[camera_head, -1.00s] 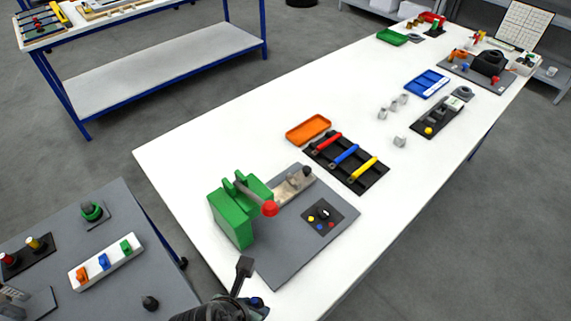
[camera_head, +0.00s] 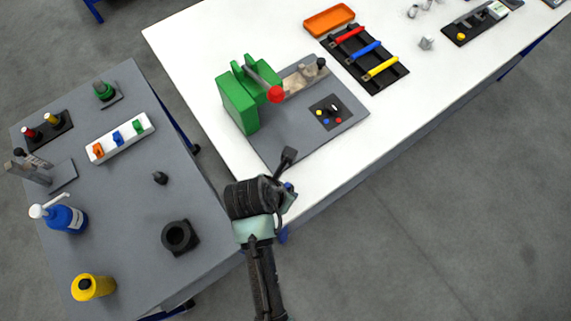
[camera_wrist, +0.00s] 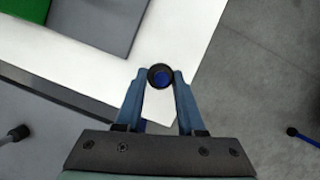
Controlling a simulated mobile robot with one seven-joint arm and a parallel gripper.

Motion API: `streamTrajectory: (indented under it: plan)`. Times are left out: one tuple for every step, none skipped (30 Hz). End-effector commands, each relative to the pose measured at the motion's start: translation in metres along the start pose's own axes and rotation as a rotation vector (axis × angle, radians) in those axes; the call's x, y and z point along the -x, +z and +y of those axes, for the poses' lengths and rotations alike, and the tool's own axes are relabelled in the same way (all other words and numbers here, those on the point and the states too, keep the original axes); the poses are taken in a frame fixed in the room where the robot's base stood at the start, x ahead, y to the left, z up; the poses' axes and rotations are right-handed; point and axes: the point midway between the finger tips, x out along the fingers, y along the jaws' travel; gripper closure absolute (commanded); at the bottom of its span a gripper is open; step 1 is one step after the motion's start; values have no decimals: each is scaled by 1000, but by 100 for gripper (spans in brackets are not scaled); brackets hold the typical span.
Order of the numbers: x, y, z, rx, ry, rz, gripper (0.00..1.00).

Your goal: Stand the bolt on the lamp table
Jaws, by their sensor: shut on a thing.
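My gripper (camera_wrist: 161,80) is shut on a small round dark piece with a blue centre, taken to be the bolt (camera_wrist: 160,76), seen end-on between the fingertips. In the head view my gripper (camera_head: 288,190) hangs by the near corner of the white table (camera_head: 310,185), and the held piece is mostly hidden, with only a little blue showing. In the wrist view the white table's corner (camera_wrist: 160,105) lies below the fingers.
The grey table (camera_head: 125,215) at left bears a blue bottle (camera_head: 66,219), a yellow cylinder (camera_head: 92,287), a black ring block (camera_head: 180,237) and a small black knob (camera_head: 160,178). A green lever press (camera_head: 240,100) stands on the white table's grey plate. Floor at right is clear.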

Motion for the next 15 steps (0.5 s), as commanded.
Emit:
streamTrajectory:
  plan:
    - [-8,-4,-1,1,-3,3,100]
    - [-12,-6,-1,0,-3,3,100]
    - [-17,-7,-1,0,-3,2,100]
    - [-20,-9,-1,0,-2,2,100]
    - [-22,-10,-1,0,-3,2,100]
    - [-24,-10,0,0,-1,1,100]
    - [-24,-10,0,0,0,0,100]
    - [-24,-10,0,0,0,0,100]
    - [-24,-10,0,0,0,0,100]
    - [-24,-10,0,0,0,0,100]
    - [-24,-10,0,0,0,0,100]
    - [-24,-10,0,0,0,0,100]
    - [-24,-10,0,0,0,0,100]
    - [-24,-10,0,0,0,0,100]
    - [-25,-10,0,0,0,0,100]
